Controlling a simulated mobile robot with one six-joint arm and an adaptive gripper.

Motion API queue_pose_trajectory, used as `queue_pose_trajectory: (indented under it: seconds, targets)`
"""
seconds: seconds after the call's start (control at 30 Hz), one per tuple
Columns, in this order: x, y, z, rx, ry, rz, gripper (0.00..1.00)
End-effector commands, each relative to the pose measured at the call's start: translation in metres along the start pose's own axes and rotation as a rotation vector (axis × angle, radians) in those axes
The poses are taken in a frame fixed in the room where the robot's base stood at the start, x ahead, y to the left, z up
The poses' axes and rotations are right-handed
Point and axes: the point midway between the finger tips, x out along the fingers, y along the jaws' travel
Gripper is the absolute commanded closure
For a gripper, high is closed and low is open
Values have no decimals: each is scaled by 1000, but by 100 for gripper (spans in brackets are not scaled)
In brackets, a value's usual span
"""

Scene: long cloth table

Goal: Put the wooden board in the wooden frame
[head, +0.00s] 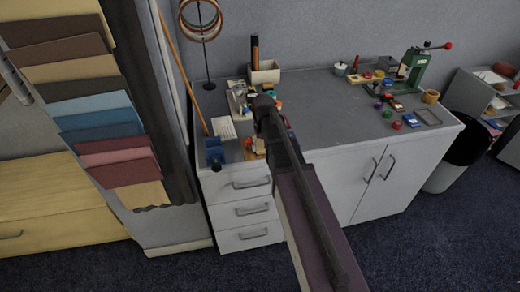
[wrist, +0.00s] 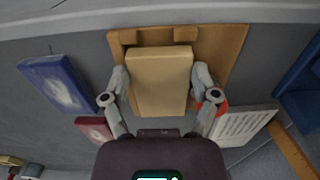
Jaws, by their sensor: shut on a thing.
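My gripper (wrist: 160,90) is shut on a light tan wooden board (wrist: 160,80), with one grey finger on each side of it. Behind the board lies a darker brown wooden piece (wrist: 232,45) with notches along its edge, which looks like the wooden frame. The board covers much of it, and I cannot tell whether the two touch. In the head view my gripper (head: 264,103) is over the left end of the worktop. My arm hides most of what lies below it there, and I cannot make out the board.
In the wrist view a blue box (wrist: 60,82) and a dark red box (wrist: 95,129) lie at left, a white printed card (wrist: 243,125) at right. In the head view a blue object (head: 214,152) stands at the worktop's left edge. The worktop's middle (head: 318,105) is clear.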

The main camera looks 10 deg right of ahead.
Motion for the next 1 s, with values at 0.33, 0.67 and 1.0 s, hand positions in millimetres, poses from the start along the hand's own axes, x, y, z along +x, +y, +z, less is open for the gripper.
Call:
queue_pose_trajectory:
  seconds: [0.33,0.67,1.0]
  targets:
    - [2,0,0,0,0,0,78]
    - [2,0,0,0,0,0,0]
    - [1,0,0,0,0,0,0]
